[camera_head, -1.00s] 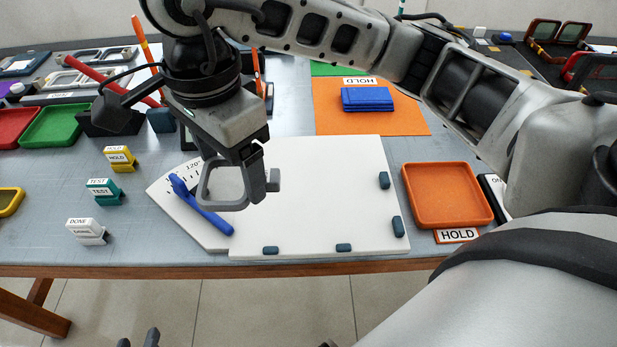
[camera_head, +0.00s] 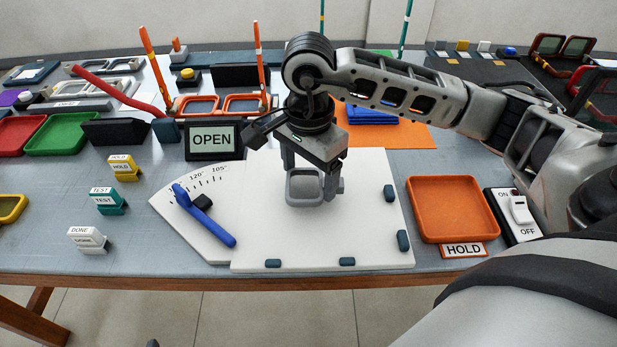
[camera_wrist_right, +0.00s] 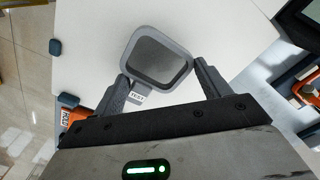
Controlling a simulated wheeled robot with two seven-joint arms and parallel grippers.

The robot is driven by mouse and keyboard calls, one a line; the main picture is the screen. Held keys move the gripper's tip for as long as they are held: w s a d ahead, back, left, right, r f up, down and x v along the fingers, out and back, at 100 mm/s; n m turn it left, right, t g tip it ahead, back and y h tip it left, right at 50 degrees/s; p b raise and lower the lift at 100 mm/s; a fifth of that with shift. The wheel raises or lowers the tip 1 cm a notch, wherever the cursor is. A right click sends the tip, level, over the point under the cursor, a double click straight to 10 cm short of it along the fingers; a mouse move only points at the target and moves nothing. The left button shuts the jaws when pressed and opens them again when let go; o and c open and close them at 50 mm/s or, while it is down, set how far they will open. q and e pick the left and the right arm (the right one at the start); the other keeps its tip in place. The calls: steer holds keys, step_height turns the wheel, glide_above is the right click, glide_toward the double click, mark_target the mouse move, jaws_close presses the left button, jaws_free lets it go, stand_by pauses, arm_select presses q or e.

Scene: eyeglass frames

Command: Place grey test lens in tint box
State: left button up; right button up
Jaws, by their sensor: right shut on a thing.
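The grey test lens (camera_head: 304,187) has a rounded square grey rim and a darker pane. My right gripper (camera_head: 314,176) is shut on it and holds it over the white board (camera_head: 350,230). The right wrist view shows the lens (camera_wrist_right: 160,57) between the fingers of my right gripper (camera_wrist_right: 161,80), with a small white label at its lower edge. No box is clearly marked as the tint box; I cannot tell which container it is. My left gripper is not in view.
A blue lever (camera_head: 205,217) lies over a fan scale left of the board. An orange tray (camera_head: 409,222) marked HOLD stands at the right, beside an ON/OFF switch (camera_head: 518,208). An OPEN sign (camera_head: 213,140) stands behind the scale. Green (camera_head: 62,134) and red trays are at left.

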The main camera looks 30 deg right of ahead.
steer(key=shift+f, duration=0.95)
steer(key=shift+f, duration=0.1)
steer(key=o, duration=0.6)
steer(key=shift+f, duration=0.1)
steer(key=shift+c, duration=0.2)
steer(key=o, duration=0.4)
